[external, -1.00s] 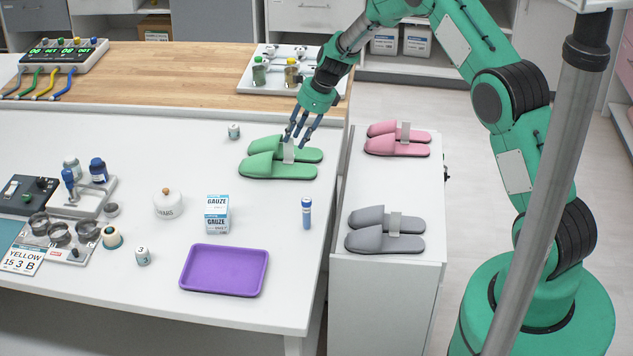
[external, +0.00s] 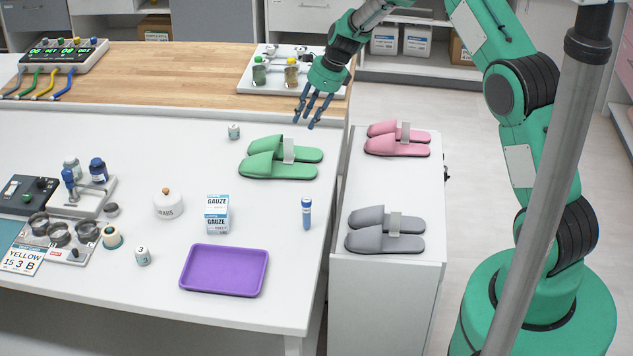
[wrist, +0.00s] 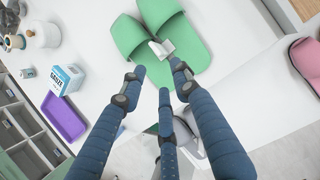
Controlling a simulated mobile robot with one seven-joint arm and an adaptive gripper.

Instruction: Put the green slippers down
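The green slippers (external: 279,167) lie side by side on the white table near its right edge, with a pale upright tag (external: 289,150) between them. They also show at the top of the wrist view (wrist: 146,36). My gripper (external: 312,120) hangs above and behind them, apart from them. Its dark blue fingers (wrist: 164,83) are spread and nothing is between them.
A white cabinet (external: 388,292) beside the table bears pink slippers (external: 398,146) and grey slippers (external: 384,242). The table just left of the slippers is mostly clear.

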